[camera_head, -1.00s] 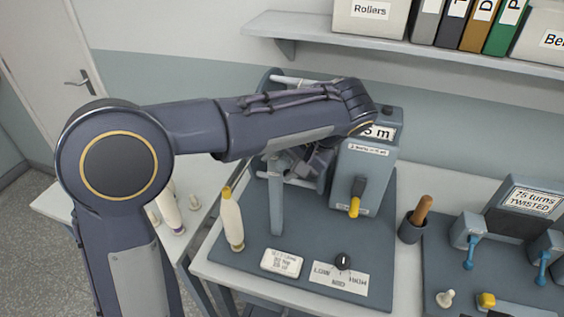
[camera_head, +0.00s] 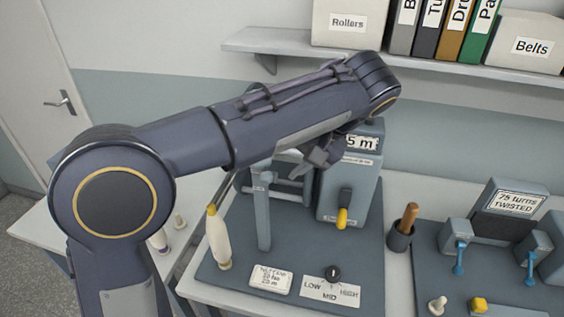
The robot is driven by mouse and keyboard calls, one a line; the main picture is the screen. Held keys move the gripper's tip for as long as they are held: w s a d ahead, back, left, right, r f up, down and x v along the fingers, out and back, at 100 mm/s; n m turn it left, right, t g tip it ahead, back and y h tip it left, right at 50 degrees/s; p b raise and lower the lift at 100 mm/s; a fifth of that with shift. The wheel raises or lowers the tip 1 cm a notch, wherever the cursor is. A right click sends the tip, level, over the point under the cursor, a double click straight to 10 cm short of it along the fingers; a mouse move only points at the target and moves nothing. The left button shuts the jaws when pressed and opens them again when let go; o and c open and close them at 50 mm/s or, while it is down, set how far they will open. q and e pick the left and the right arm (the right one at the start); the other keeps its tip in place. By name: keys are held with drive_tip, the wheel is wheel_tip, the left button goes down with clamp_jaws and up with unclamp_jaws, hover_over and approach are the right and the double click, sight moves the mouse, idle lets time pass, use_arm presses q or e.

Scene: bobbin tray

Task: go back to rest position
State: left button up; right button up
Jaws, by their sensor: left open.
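My left arm comes in from the left and reaches across the middle of the head view. My left gripper (camera_head: 318,157) hangs below the wrist, partly hidden by the forearm, in front of the grey-blue winding machine (camera_head: 338,195) with the "5 m" display. It is open, and I see nothing held in it. It is above the machine's base plate (camera_head: 305,245), apart from the cream bobbin (camera_head: 218,238) with a yellow tip that stands upright at the plate's left. My right gripper is not in view.
A shelf (camera_head: 400,60) with boxes and binders runs along the back wall, close behind my raised wrist. A dark cup with a wooden handle (camera_head: 405,225) stands right of the machine. A twist counter (camera_head: 515,205) is further right. More bobbins (camera_head: 160,240) stand at left.

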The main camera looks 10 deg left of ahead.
use_arm(q)
drive_tip(key=s+a+f+h+b, duration=0.2)
drive_tip(key=s+a+f+h, duration=0.5)
drive_tip(key=s+a, duration=0.4)
drive_tip(key=s+f+n+t+h+b, duration=0.1)
drive_tip(key=s+f+n+t+h, duration=0.2)
drive_tip(key=s+f, duration=0.7)
drive_tip(key=shift+a+f+n+t+h+b, duration=0.15)
drive_tip(key=shift+f+n+t+h+b, duration=0.2)
drive_tip(key=shift+f, duration=0.45)
idle(2.5)
